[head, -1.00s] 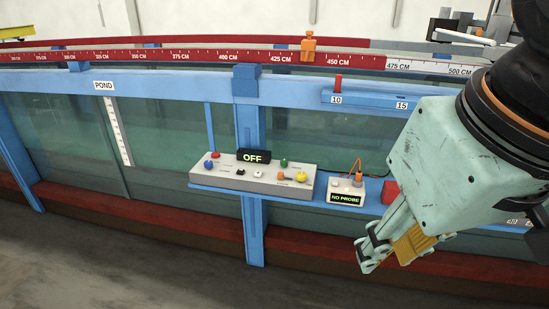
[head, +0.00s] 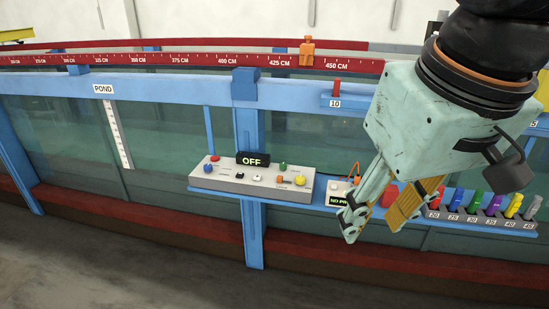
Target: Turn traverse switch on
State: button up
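A grey control box (head: 228,184) sits on the blue shelf at the flume's front. Its black display (head: 253,160) reads OFF. Its top carries a black switch (head: 240,176), a white switch (head: 258,178), an orange control (head: 281,180), and red, blue, green and yellow knobs. The labels are too small to read, so I cannot tell which is the traverse switch. My gripper (head: 376,225) is right of the control box and apart from it. It points down, its two fingers spread with nothing between them.
A small probe box (head: 336,200) with an orange cable stands right of the control box, partly hidden by my gripper. A red block (head: 389,195) and a rack of coloured, numbered pieces (head: 478,219) stand further right. The floor in front (head: 120,260) is clear.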

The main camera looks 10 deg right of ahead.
jog(key=w+r+n+g+p, duration=0.1)
jog(key=w+r+p, duration=0.1)
jog(key=w, duration=0.7)
jog(key=w+r+n+p, duration=0.1)
jog(key=w+r+p, duration=0.15)
jog(key=w, duration=0.65)
jog(key=n+g+p, duration=0.3)
jog(key=n+p, duration=0.5)
jog(key=p, duration=0.2)
send_over(301, 178)
notch_tip(301, 178, down, 25)
jog(key=shift+w+r, duration=0.1)
jog(key=shift+w, duration=0.05)
jog(key=shift+f+p, duration=0.65)
jog(key=shift+f, duration=6.25)
jog(key=shift+c, duration=0.7)
